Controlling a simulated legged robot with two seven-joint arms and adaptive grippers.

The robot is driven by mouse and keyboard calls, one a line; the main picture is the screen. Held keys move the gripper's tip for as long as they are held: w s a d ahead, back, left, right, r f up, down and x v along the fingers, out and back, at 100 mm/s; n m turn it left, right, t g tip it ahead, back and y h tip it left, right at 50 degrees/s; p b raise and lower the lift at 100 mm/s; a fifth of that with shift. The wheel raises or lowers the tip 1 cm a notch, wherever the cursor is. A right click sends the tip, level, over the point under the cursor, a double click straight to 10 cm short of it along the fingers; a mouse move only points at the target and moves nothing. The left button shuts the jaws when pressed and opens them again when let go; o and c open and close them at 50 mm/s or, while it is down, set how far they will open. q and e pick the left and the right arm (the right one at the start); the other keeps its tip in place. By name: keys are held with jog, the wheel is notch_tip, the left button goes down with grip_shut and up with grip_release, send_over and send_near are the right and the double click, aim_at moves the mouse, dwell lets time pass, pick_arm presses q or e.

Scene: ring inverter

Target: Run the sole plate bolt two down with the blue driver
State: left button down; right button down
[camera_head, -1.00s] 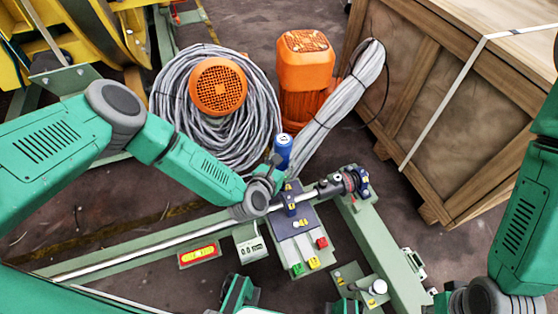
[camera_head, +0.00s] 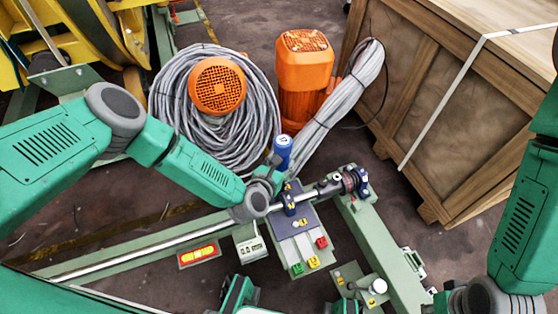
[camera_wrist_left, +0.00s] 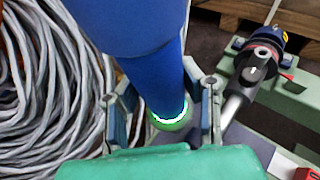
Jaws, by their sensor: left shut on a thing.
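The blue driver (camera_head: 283,150) stands nearly upright at the far end of the sole plate (camera_head: 283,228), a dark plate with yellow tags on a green block. My left gripper (camera_wrist_left: 160,105) is shut around the driver, with a finger on each side. In the left wrist view the driver's blue body (camera_wrist_left: 150,65) fills the top middle, and a bright white-green ring glows at its lower end. The driver's tip and the bolt under it are hidden, so I cannot tell whether they touch.
A steel bar (camera_head: 150,248) crosses the plate to a dark clamp (camera_head: 355,182). Coiled grey cable (camera_head: 215,145), orange motors (camera_head: 305,65) and a wooden crate (camera_head: 460,110) stand behind.

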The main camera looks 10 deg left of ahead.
aim_at(282, 156)
pick_arm(q)
jog(key=shift+s+f, duration=0.1)
jog(key=shift+f, duration=1)
dwell(1.8)
jog(key=shift+r, duration=0.1)
jog(key=shift+r+p, duration=1.65)
jog(key=shift+r, duration=0.95)
